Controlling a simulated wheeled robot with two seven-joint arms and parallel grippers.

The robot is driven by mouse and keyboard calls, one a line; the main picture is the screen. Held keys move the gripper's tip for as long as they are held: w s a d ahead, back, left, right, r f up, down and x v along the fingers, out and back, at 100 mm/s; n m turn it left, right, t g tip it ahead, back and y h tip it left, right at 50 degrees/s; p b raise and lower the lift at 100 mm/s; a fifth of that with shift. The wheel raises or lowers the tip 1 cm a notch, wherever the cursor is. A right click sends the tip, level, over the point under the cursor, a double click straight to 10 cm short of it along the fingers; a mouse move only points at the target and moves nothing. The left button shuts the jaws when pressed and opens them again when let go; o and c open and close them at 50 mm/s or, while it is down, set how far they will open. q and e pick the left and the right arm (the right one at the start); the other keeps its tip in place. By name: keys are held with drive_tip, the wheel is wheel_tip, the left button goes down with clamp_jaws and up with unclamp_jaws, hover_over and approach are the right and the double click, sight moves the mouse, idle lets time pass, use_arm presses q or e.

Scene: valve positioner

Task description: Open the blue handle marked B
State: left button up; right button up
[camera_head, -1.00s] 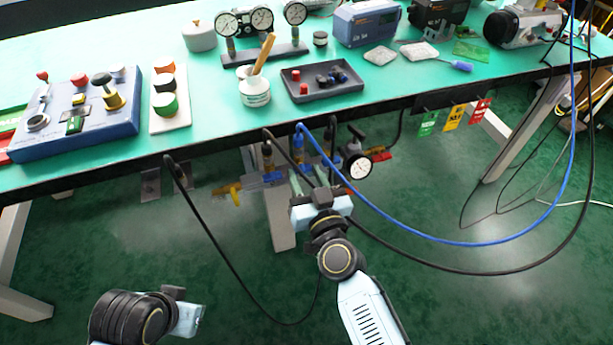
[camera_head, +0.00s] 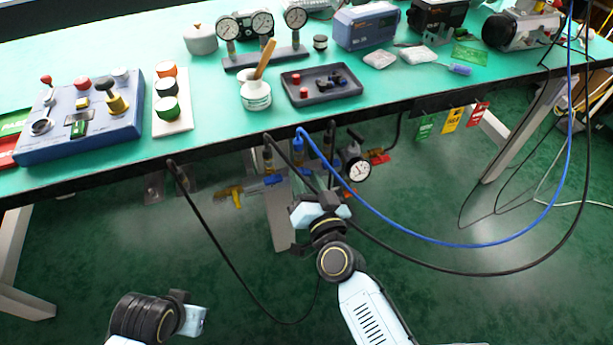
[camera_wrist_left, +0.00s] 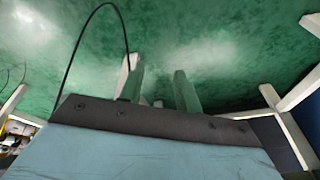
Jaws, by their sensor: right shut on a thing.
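Under the front edge of the bench hangs a row of valves and hoses. A blue part (camera_head: 271,180) of the row shows just left of my right gripper (camera_head: 306,180). The gripper reaches up into the row from below, its body tilted, and is shut on what appears to be the blue handle. Its fingertips and the grip are mostly hidden, and no letter B can be read. My left gripper is low at the left in the head view, away from the valves. In the left wrist view its two fingers (camera_wrist_left: 157,80) stand apart with nothing between them.
A yellow handle (camera_head: 232,194) is to the left and a dial gauge (camera_head: 358,170) with a red handle (camera_head: 379,158) to the right. The bench edge (camera_head: 220,147) runs above.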

drive_tip(key=m, duration=0.2)
drive_tip(key=shift+m, duration=0.4)
drive_tip(key=shift+m+p, duration=0.35)
drive_tip(key=shift+m, duration=0.55)
drive_tip(key=m, duration=0.2)
drive_tip(key=shift+m, duration=1.5)
use_arm(q)
drive_tip(key=shift+a+f, duration=0.2)
drive_tip(key=shift+f, duration=0.35)
drive_tip(key=shift+a+f, duration=0.2)
drive_tip(key=shift+f, duration=0.3)
use_arm(e)
drive_tip(key=shift+m, duration=0.9)
use_arm(q)
drive_tip(key=shift+r, duration=0.15)
use_arm(e)
drive_tip(key=shift+m, duration=0.3)
drive_tip(key=o, duration=0.7)
use_arm(q)
drive_tip(key=shift+s, duration=0.1)
